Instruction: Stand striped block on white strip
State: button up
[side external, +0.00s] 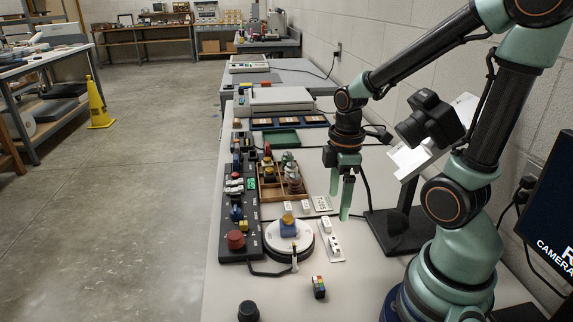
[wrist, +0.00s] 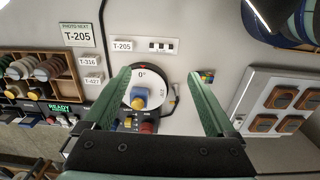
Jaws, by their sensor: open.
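The striped block (side external: 319,288) is small, with bands of several colours, and rests on the pale bench toward the front. It also shows in the wrist view (wrist: 207,76), just right of the right fingertip. I cannot tell whether it is upright or lying. A flat white strip (side external: 336,247) with dark marks lies right of the turntable; what looks like the same strip shows at the top middle of the wrist view (wrist: 163,45). My gripper (side external: 341,197) is open and empty, pointing down above the bench; its spread fingers show in the wrist view (wrist: 159,75).
A round white turntable (side external: 271,240) carries a blue block with a yellow piece (side external: 288,222). A dark control panel (side external: 236,205) lines the left edge. A wooden tray (side external: 268,194) of small items stands behind. A camera on a stand (side external: 430,120) is at the right.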

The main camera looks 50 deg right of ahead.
jog(key=w+a+r+m+t, duration=0.2)
jog(key=a+r+m, duration=0.2)
jog(key=r, duration=0.2)
jog(key=w+a+r+m+t, duration=0.1)
jog(key=a+r+m+t, duration=0.2)
jog(key=a+r+m, duration=0.1)
jog(key=shift+w+r+m, duration=0.3)
jog(key=shift+w+r, duration=0.05)
jog(key=shift+r, duration=0.55)
